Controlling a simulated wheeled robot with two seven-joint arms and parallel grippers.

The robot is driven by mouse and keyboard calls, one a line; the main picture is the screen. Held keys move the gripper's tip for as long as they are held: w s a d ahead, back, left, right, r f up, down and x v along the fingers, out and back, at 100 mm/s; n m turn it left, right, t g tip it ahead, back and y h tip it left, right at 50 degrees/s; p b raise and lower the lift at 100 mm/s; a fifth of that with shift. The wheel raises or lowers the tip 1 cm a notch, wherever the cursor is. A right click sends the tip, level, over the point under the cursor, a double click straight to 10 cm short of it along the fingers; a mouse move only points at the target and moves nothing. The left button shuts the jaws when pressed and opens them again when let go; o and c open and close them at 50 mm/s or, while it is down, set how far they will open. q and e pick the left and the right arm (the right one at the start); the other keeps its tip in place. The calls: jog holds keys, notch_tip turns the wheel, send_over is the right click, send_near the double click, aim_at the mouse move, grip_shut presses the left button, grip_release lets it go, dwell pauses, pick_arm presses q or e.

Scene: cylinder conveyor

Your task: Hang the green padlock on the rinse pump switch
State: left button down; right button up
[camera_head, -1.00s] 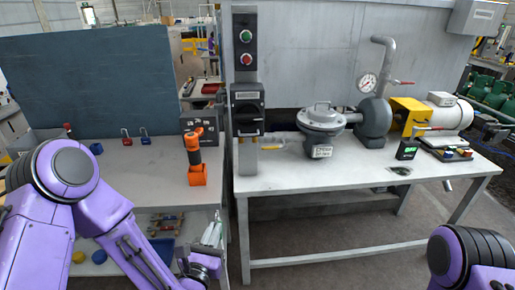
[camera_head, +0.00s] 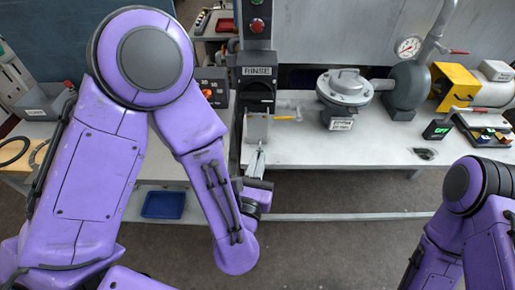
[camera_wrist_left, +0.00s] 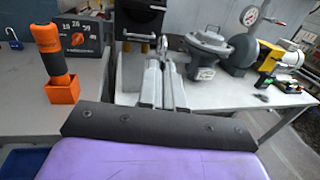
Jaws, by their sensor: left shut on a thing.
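The rinse pump switch (camera_head: 256,92) is a dark box on a grey post, with a RINSE label above it. In the left wrist view its dark housing (camera_wrist_left: 138,20) is at the top, just beyond the fingers. My left gripper (camera_head: 259,150) points at the post from the front, below the switch. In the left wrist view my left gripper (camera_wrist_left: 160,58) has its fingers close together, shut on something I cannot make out. No green padlock can be made out in any view. My right gripper is out of view; only my right arm shows at lower right.
A grey pump (camera_head: 345,88) and a gauge (camera_head: 409,46) stand on the right bench. An orange-handled tool (camera_wrist_left: 52,60) and a blue padlock (camera_wrist_left: 12,38) are at the left in the wrist view. A blue tray (camera_head: 163,205) is low at the left.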

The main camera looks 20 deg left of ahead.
pick_arm(q)
jog(key=w+a, duration=0.3)
jog(key=w, duration=0.7)
jog(key=shift+w+f, duration=0.15)
jog(key=shift+f, duration=0.2)
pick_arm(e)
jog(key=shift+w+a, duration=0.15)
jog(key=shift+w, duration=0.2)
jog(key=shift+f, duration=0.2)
pick_arm(q)
jog(key=shift+w, duration=0.1)
dwell(0.5)
jog(key=shift+w+a, duration=0.3)
jog(key=shift+w, duration=0.6)
jog(key=shift+w+a, duration=0.3)
jog(key=shift+w, duration=0.6)
jog(key=shift+b, duration=0.4)
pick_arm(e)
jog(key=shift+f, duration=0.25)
